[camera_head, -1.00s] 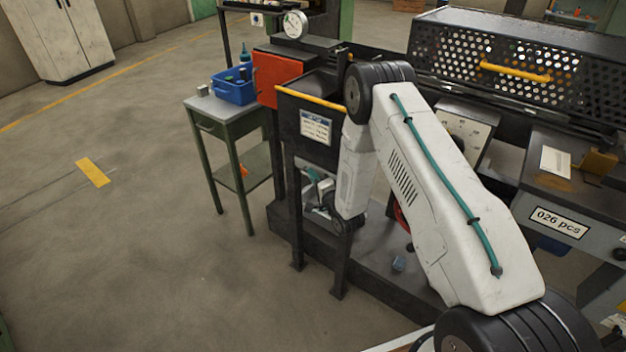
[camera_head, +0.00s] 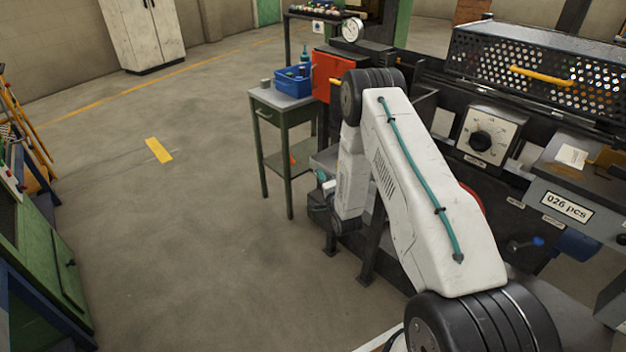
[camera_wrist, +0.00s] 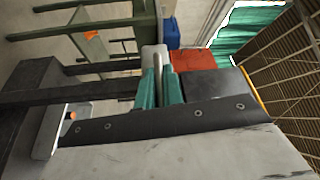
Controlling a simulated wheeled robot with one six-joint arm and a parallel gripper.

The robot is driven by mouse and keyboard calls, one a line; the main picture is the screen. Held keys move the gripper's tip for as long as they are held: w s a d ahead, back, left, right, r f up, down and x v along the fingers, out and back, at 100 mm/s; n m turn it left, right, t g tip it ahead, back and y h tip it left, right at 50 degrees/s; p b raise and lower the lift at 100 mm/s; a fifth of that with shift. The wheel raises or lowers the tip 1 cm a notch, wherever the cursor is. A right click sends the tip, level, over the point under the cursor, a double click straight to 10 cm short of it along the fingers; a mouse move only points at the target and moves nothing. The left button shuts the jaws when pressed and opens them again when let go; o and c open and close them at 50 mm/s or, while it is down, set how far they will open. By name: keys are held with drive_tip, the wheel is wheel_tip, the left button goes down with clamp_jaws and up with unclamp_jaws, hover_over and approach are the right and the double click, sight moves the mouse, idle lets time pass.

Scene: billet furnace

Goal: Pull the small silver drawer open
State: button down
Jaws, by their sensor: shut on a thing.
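My gripper (camera_wrist: 159,82) shows its two teal fingers in the wrist view. They are shut on a slim silver bar, which looks like the handle of the small silver drawer; a pale grey piece (camera_wrist: 154,53) shows just beyond the fingertips. In the head view a flat grey tray-like piece (camera_head: 325,159), apparently the silver drawer, juts out to the left from the dark machine beside my wrist. Only part of it shows; my arm hides the rest and most of the gripper. How far it is open is hard to tell.
A green-grey side table (camera_head: 281,102) with a blue bin (camera_head: 292,81) stands left of the machine, near the drawer. A red box (camera_head: 328,76) is above. A green cabinet (camera_head: 52,250) stands at far left. The floor between is clear.

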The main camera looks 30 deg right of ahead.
drive_tip(key=shift+s+d+f, duration=0.1)
drive_tip(key=shift+s+d, duration=0.15)
drive_tip(key=shift+s, duration=0.05)
drive_tip(key=c, duration=1.5)
unclamp_jaws()
drive_tip(key=shift+a, duration=0.1)
drive_tip(key=s, duration=0.5)
drive_tip(key=s+a, duration=0.1)
drive_tip(key=s, duration=0.1)
drive_tip(key=shift+s+f, duration=0.2)
drive_tip(key=shift+s, duration=0.2)
